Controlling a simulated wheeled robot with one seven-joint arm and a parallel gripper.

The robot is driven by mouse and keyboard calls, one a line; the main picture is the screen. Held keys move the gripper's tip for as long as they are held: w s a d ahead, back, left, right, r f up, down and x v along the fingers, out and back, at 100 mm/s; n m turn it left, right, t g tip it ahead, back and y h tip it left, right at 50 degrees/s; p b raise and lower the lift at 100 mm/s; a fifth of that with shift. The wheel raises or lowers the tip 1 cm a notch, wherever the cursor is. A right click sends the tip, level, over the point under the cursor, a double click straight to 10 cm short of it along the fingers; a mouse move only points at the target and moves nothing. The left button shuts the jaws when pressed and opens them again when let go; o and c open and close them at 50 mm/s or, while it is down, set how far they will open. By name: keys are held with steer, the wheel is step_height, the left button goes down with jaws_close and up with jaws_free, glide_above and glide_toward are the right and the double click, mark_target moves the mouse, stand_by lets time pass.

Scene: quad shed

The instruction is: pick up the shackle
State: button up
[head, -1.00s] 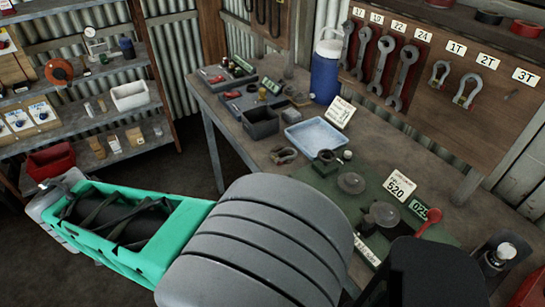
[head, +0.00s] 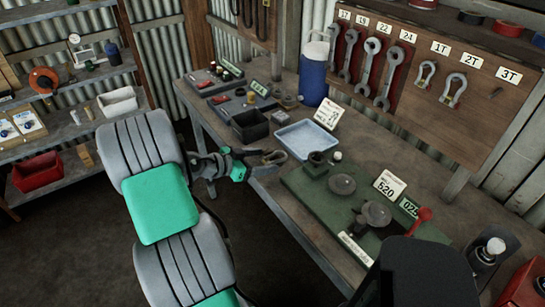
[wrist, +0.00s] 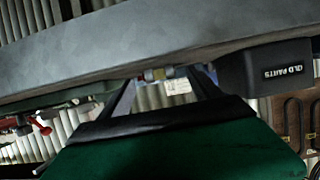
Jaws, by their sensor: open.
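A grey metal shackle (head: 274,157) lies on the workbench near its front edge, left of the green scale base. My gripper (head: 250,162) is at the bench's front edge, just left of the shackle. Its jaws are open, and I see nothing held. In the wrist view my gripper (wrist: 165,82) shows two dark fingers spread apart, with the bench edge across them. I cannot make out the shackle there. Two other shackles hang on the board, under 1T (head: 427,74) and 2T (head: 453,89); the spot under 3T is empty.
A pale blue tray (head: 306,139) and a dark bin (head: 250,126) stand behind the shackle. The green scale (head: 320,200) is to its right. A blue jug (head: 314,70) stands at the back. The wrist view shows a dark OLD PARTS bin (wrist: 285,72).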

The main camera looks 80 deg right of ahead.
steer(key=shift+s+d+f, duration=0.2)
steer(key=shift+s+d, duration=0.1)
steer(key=shift+d, duration=0.05)
steer(key=shift+c, duration=0.5)
steer(key=c, duration=1.4)
